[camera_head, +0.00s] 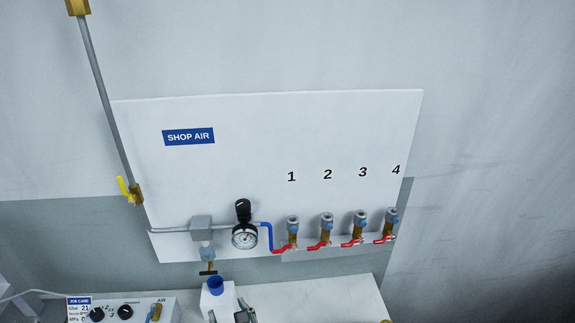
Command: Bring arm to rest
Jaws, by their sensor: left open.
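My left gripper (243,316) shows only in part at the bottom edge, in front of the pale bench top. It is open, and I see nothing between its fingers. Most of it is cut off by the frame. A white part with a blue cap beside it seems to be my own arm. My right gripper is not in view.
A white SHOP AIR panel (300,140) on the wall carries a gauge (244,236), a filter unit (207,250) and several red-handled valves (326,230). A control box (125,309) with knobs stands lower left. The bench top (320,302) is clear to the right.

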